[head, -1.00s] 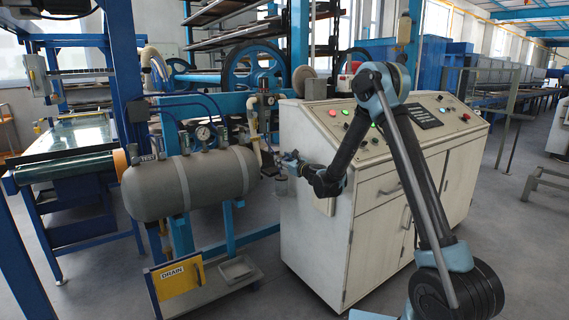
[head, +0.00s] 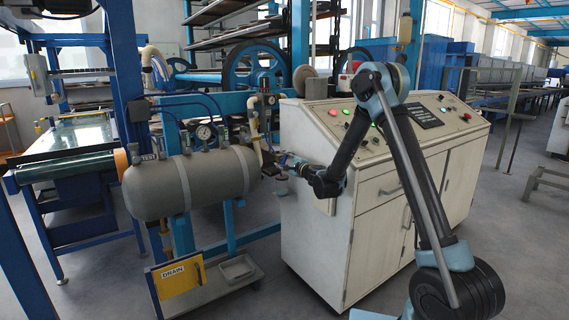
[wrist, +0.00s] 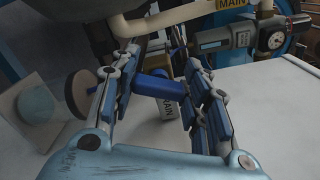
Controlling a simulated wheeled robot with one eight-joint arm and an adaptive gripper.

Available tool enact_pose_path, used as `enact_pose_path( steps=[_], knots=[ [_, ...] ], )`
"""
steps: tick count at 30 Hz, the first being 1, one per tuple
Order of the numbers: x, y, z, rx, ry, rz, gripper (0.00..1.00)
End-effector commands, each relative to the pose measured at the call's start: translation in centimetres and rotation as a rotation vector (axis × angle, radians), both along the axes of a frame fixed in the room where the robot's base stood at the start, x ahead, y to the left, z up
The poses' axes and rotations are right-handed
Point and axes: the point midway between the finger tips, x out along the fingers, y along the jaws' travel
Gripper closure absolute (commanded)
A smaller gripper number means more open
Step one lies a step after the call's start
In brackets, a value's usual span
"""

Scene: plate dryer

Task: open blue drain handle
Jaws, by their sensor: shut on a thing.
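The blue handle (wrist: 158,84) is a short rounded bar seen in the wrist view, lying crosswise between my fingers. My gripper (wrist: 163,68) is shut on it, with one padded finger on each side. A small white label (wrist: 168,109) sits just below the handle; its lettering is upside down and hard to read. In the head view my gripper (head: 284,161) is at the right end of the grey tank, in front of the control cabinet. The handle is too small to make out clearly there.
The grey tank (head: 190,184) carries gauges and hoses on top. The white control cabinet (head: 330,215) stands close to my arm. A regulator with a gauge (wrist: 235,48) and a pipe lie just beyond my fingers.

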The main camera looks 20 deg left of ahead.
Motion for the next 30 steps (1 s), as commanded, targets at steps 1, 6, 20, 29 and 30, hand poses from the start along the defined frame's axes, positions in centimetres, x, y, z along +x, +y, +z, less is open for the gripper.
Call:
enact_pose_path(
  steps=[1,6,20,29,30],
  knots=[
    [-0.07,0.04,-0.09,-0.027,-0.034,0.001,0.81],
    [-0.12,0.07,-0.2,-0.117,-0.149,0.001,0.81],
    [-0.24,0.1,-0.41,-0.271,-0.347,0.003,0.81],
    [-0.3,0.11,-0.46,-0.294,-0.378,0.004,0.81],
    [-0.31,0.1,-0.46,-0.294,-0.378,0.004,0.81]
  ],
)
